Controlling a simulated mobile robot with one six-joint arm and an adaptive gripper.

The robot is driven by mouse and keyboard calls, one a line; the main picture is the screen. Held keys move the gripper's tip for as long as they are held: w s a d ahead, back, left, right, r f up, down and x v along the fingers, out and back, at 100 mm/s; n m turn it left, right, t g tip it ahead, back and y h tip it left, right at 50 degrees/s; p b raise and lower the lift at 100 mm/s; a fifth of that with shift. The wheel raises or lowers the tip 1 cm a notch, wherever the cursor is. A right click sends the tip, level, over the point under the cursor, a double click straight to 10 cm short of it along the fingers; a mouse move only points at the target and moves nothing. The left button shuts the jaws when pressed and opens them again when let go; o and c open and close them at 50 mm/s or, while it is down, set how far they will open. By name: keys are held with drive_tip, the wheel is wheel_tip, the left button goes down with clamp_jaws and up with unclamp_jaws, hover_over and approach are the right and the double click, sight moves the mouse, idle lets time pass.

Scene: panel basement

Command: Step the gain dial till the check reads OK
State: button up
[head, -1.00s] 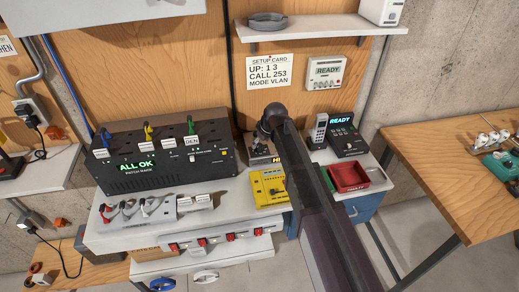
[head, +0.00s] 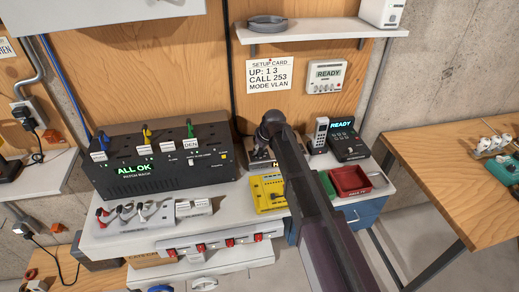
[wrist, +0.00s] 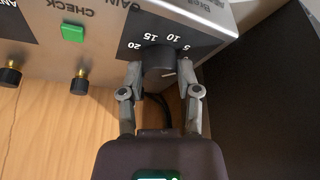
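The gain dial (wrist: 158,62) is a dark round knob on a grey metal panel (wrist: 105,50) in the wrist view. The scale reads 5, 10, 15, 20, upside down, and the knob has a light pointer mark. My gripper (wrist: 160,75) has one finger on each side of the knob, close against it. A green CHECK button (wrist: 73,33) is left of the dial. In the head view, my arm hides the dial and gripper; only the start of a lit readout, an "H" (head: 276,164), shows beside the arm.
Two brass-coloured connectors (wrist: 80,85) project left of the dial. In the head view, a patch rack (head: 160,160) reads ALL OK. A yellow box (head: 268,190) and a red tray (head: 350,181) flank my arm. A setup card (head: 272,75) hangs behind.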

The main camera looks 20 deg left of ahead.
drive_tip(key=shift+m, duration=0.4)
clamp_jaws()
drive_tip(key=m+t+h, duration=0.1)
drive_tip(key=m, duration=0.2)
drive_tip(key=shift+s, duration=0.1)
drive_tip(key=shift+a+m+t+h, duration=0.1)
drive_tip(key=shift+m+t+h, duration=0.45)
drive_tip(key=shift+m, duration=1.45)
drive_tip(key=shift+h, duration=0.25)
drive_tip(key=o, duration=1)
unclamp_jaws()
drive_tip(key=shift+f, duration=0.1)
drive_tip(key=shift+o, duration=0.2)
drive_tip(key=shift+n, duration=0.4)
